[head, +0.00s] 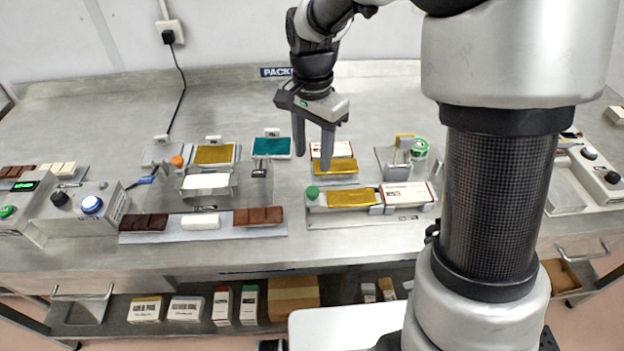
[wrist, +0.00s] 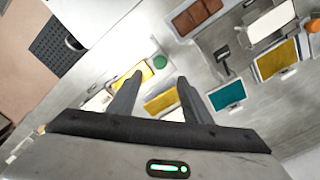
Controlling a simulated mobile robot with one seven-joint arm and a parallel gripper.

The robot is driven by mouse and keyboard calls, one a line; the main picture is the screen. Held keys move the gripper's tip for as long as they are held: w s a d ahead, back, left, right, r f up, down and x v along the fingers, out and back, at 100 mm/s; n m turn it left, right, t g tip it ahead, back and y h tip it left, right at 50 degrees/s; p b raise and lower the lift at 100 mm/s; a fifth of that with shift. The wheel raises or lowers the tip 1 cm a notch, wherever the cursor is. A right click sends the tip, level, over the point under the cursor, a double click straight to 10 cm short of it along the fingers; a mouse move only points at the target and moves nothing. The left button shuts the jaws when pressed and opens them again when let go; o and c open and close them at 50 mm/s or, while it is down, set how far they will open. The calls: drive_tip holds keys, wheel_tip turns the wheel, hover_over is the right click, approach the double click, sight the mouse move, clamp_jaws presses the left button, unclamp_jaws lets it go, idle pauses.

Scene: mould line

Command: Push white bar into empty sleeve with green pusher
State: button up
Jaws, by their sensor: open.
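A bare white bar (head: 200,221) lies on a grey board between a dark and a milk chocolate bar. The green pusher knob (head: 312,192) sits at the left end of a channel; it also shows in the wrist view (wrist: 159,61). A gold-wrapped bar (head: 352,198) lies in the channel between the knob and a white sleeve with red edges (head: 405,194). Whether the sleeve is empty I cannot tell. My gripper (head: 313,161) is open and empty, fingers pointing down, above the bench behind the channel, apart from the knob.
A gold-wrapped bar (head: 335,167) and another sleeve lie behind the channel. A wrapping stand holds a white sheet or bar (head: 206,181). Gold foil (head: 214,154) and teal foil (head: 272,147) lie behind it. A tape roll (head: 420,146) stands right. The bench back is clear.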

sight(313, 190)
wheel_tip(313, 190, down, 11)
drive_tip(key=shift+r, duration=0.1)
idle(0.3)
drive_tip(key=shift+d, duration=0.1)
clamp_jaws()
